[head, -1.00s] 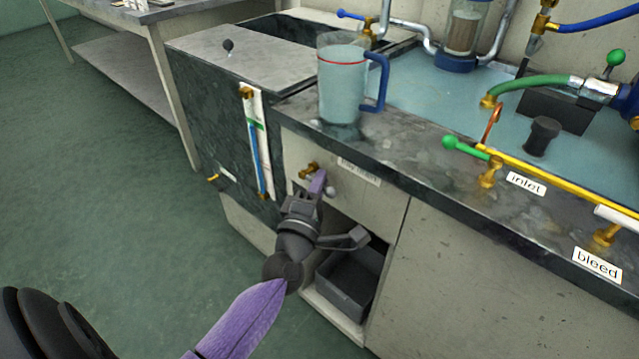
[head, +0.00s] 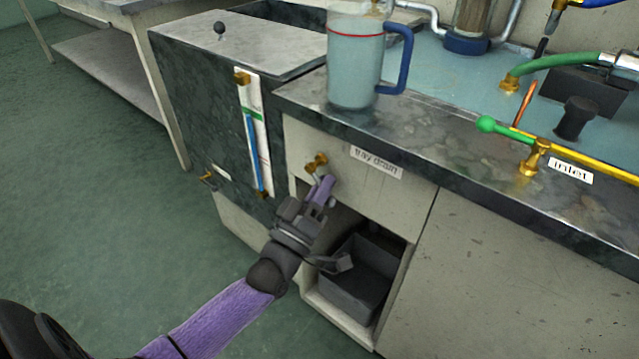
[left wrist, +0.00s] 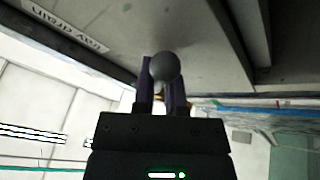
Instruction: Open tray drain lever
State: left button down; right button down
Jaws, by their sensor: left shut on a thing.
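The tray drain valve (head: 315,163) is a brass fitting on the pale panel under the counter, left of the "tray drain" label (head: 377,162). A thin metal lever runs from it down toward my left gripper (head: 324,188). In the left wrist view, the lever's grey ball knob (left wrist: 165,68) shows between the two fingers of my left gripper (left wrist: 164,85), which is shut on the lever. The fingers hide most of the lever in the head view. My right gripper is not in view.
A dark bin (head: 352,292) stands in the open cabinet bay below the valve. A clear jug with a blue handle (head: 355,75) stands on the counter above. A sight gauge (head: 254,135) is mounted left of the valve. The green floor at left is clear.

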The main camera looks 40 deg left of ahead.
pick_arm(q)
jog(key=shift+w+a+f+m+g+h, duration=0.15)
jog(key=shift+a+m+h, duration=0.25)
jog(key=shift+m+h, duration=1.15)
jog(key=shift+s+a+f+m+g+h, duration=0.15)
jog(key=shift+a+m+g+h, duration=0.35)
jog(key=shift+m, duration=1.95)
jog(key=shift+w+a+f+m+t+h, duration=0.15)
jog(key=shift+a+m+h, duration=0.15)
jog(key=shift+m+h, duration=1.35)
jog(key=shift+m, duration=0.55)
jog(key=c, duration=0.7)
grip_release()
jog(key=shift+s+a+f, duration=0.1)
jog(key=shift+s+a, duration=0.05)
jog(key=shift+s, duration=0.3)
jog(key=p+v, duration=0.2)
jog(key=v, duration=0.7)
